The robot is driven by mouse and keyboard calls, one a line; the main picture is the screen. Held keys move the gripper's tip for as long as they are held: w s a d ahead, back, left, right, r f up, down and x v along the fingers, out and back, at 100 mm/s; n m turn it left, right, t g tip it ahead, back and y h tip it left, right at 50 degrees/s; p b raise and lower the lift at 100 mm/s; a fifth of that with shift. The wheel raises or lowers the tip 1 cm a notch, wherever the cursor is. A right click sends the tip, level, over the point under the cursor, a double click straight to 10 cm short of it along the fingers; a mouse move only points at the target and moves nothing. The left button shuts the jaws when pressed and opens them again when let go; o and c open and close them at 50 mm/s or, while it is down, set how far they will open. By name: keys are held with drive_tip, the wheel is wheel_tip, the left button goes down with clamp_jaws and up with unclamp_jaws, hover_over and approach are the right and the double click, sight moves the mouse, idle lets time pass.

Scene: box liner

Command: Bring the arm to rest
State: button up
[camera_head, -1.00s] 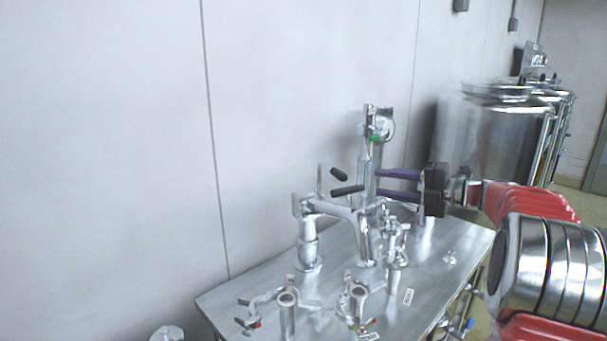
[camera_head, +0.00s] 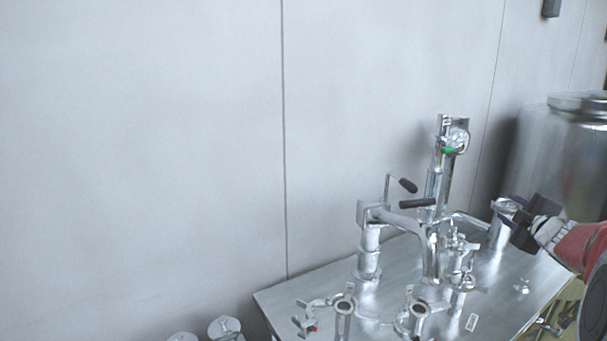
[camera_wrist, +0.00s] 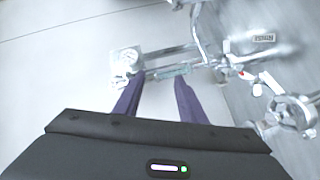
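My gripper (camera_head: 508,212) is a dark block with purple fingers, at the right of the head view, above the right part of the metal table. In the wrist view the two purple fingers of my gripper (camera_wrist: 158,77) stand apart with a clear gap and nothing held between them. Shiny pipework lies beyond the tips; I cannot tell how far. My red arm (camera_head: 582,248) enters from the right edge of the head view.
The metal table (camera_head: 388,262) carries upright pipes and valves, with a tall steel column (camera_head: 446,180) at the back. Black-gripped handles (camera_head: 418,203) stick out left of the column. A steel tank (camera_head: 560,155) stands behind at right. A plain wall fills the left.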

drive_tip(key=s+a+f+m+g+h, duration=0.1)
drive_tip(key=s+a+f+m+g, duration=0.25)
drive_tip(key=s, duration=0.35)
drive_tip(key=s+a+f+m+g+h, duration=0.1)
drive_tip(key=s+a+f+m+g, duration=0.2)
drive_tip(key=s+a+m, duration=0.3)
drive_tip(key=s+a+f+m+g, duration=0.3)
drive_tip(key=s, duration=0.5)
drive_tip(key=s+a+f+y, duration=0.1)
drive_tip(key=s+a+y, duration=0.1)
drive_tip(key=s+a, duration=0.7)
drive_tip(key=s+a+y, duration=0.3)
drive_tip(key=s+a, duration=0.6)
drive_tip(key=a, duration=0.8)
drive_tip(key=shift+s+f, duration=0.15)
drive_tip(key=shift+f, duration=0.25)
drive_tip(key=shift+a+n+g, duration=0.1)
drive_tip(key=shift+n+g, duration=0.15)
drive_tip(key=shift+c, duration=0.3)
